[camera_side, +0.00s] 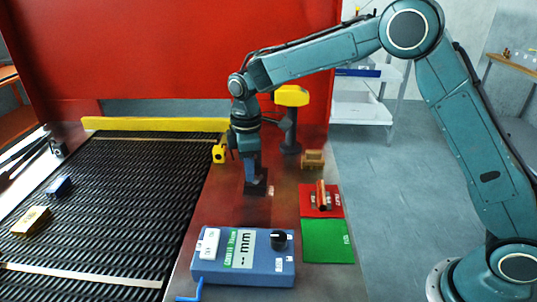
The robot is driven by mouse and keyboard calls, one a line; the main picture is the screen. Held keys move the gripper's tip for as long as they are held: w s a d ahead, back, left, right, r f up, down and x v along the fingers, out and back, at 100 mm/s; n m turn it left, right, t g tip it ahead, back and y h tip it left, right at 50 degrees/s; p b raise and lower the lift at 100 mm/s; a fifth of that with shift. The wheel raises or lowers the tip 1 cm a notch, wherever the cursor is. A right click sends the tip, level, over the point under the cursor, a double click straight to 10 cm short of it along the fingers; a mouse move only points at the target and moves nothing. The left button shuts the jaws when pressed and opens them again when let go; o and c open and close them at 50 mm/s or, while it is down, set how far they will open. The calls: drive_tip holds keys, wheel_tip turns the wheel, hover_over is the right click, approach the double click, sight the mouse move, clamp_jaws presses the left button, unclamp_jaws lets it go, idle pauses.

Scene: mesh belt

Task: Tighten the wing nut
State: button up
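I cannot make out a wing nut for certain. A small yellow block with a dark round spot (219,155) sits at the right end of the yellow guide rail (150,124), beside the mesh belt. My gripper (256,189) points down over the brown-red plate right of the belt, to the right of and nearer than that yellow block. Its dark fingertips are low, close to the plate; whether they touch it is unclear. I cannot tell if the fingers are apart or hold something. A tiny pale piece (271,191) shows just right of the fingertips.
The mesh belt (110,215) carries a tan box (31,221) and a blue item (59,186). A blue control box (215,268) with a black knob stands in front. Red (334,211) and green mats (327,241) lie right, copper cylinder on the red. A yellow-topped post (291,96) stands behind.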

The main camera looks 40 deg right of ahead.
drive_tip(key=shift+f, duration=0.95)
clamp_jaws()
drive_tip(key=shift+d+m, duration=0.1)
drive_tip(key=shift+m, duration=0.2)
drive_tip(key=shift+d+m, duration=0.1)
drive_tip(key=shift+m, duration=0.3)
drive_tip(key=shift+f, duration=0.1)
